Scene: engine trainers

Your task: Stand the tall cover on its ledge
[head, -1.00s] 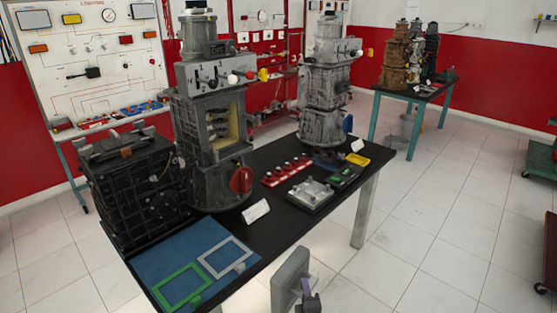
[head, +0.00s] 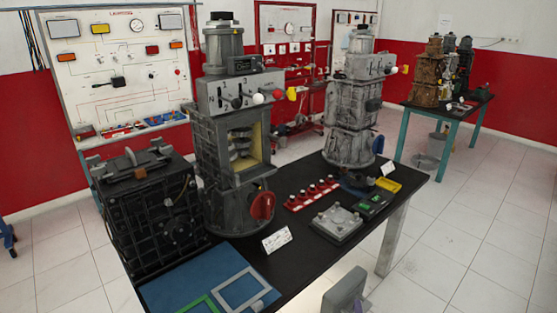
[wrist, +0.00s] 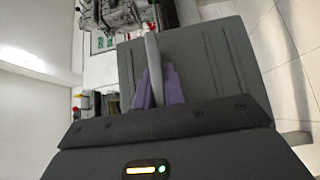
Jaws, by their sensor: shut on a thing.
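The tall cover is a flat grey panel (head: 345,293) at the bottom edge of the head view, in front of the bench and partly cut off. In the wrist view it is a wide dark grey plate (wrist: 215,60) with faint grooves. My gripper (wrist: 158,85) has purple fingers shut on a pale upright bar at the cover. In the head view only a bit of purple shows beside the panel. The near engine (head: 230,130) has a tall, yellow-edged opening (head: 247,148) in its front. The cover is apart from the engine.
A blue mat (head: 190,285) holds green and grey frames. A red knob (head: 262,206) sticks out below the opening.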

